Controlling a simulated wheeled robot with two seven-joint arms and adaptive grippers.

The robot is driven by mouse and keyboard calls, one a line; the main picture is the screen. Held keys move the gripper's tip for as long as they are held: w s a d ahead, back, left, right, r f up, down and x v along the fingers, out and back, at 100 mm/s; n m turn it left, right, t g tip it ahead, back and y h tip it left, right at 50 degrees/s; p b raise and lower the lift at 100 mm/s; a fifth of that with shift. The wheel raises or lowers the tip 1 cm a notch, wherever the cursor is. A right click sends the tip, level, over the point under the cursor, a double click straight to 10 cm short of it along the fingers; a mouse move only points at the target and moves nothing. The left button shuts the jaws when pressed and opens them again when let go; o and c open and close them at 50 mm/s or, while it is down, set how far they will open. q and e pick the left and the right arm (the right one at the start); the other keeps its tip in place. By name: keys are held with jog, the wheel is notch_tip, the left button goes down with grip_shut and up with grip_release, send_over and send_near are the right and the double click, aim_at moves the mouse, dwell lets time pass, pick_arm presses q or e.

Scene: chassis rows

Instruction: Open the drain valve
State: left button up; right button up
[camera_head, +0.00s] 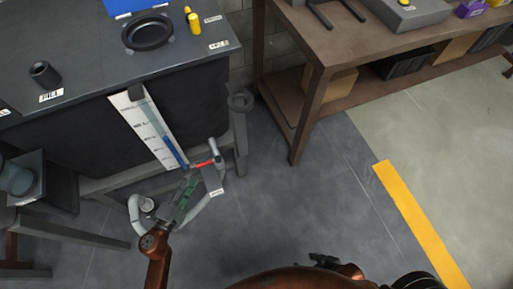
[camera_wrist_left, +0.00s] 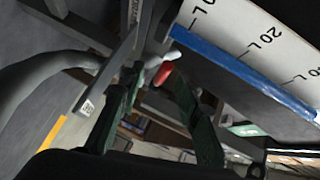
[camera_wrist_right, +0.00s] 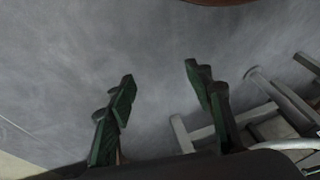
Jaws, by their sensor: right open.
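The drain valve shows its red handle (camera_head: 203,163) beside a grey pipe fitting (camera_head: 214,146), at the lower end of the tank's front. My left gripper (camera_head: 188,182) is just below and left of the handle. In the left wrist view the red handle (camera_wrist_left: 162,74) appears between the spread fingers (camera_wrist_left: 155,88) near their tips; I cannot tell whether they touch it. My right gripper (camera_head: 322,260) is low in the head view, far from the valve. In the right wrist view its fingers (camera_wrist_right: 158,80) are apart and empty over the floor.
The dark tank (camera_head: 85,135) carries a white level scale (camera_head: 132,112) with a blue column. A pale curved pipe (camera_head: 135,210) and grey frame bars (camera_head: 75,235) lie near my left arm. A brown workbench (camera_head: 330,48) stands at the right. Floor between is clear.

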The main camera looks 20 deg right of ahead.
aim_at(203, 163)
pick_arm(q)
jog(key=shift+m+h, duration=0.3)
jog(key=shift+m, duration=0.3)
jog(key=b+x, duration=0.1)
jog(key=x, duration=0.1)
jog(key=b+x, duration=0.1)
jog(key=x, duration=0.2)
jog(key=d+b+x, duration=0.1)
jog(key=x, duration=0.2)
jog(key=shift+s+r, duration=0.4)
jog(key=shift+s, duration=0.05)
jog(key=shift+w+d, duration=0.3)
jog(key=shift+r, duration=0.1)
pick_arm(e)
jog(key=w+f+t, duration=0.1)
jog(key=w+a+f+t, duration=0.1)
jog(key=w+f, duration=0.1)
jog(key=shift+t, duration=0.3)
pick_arm(q)
grip_shut()
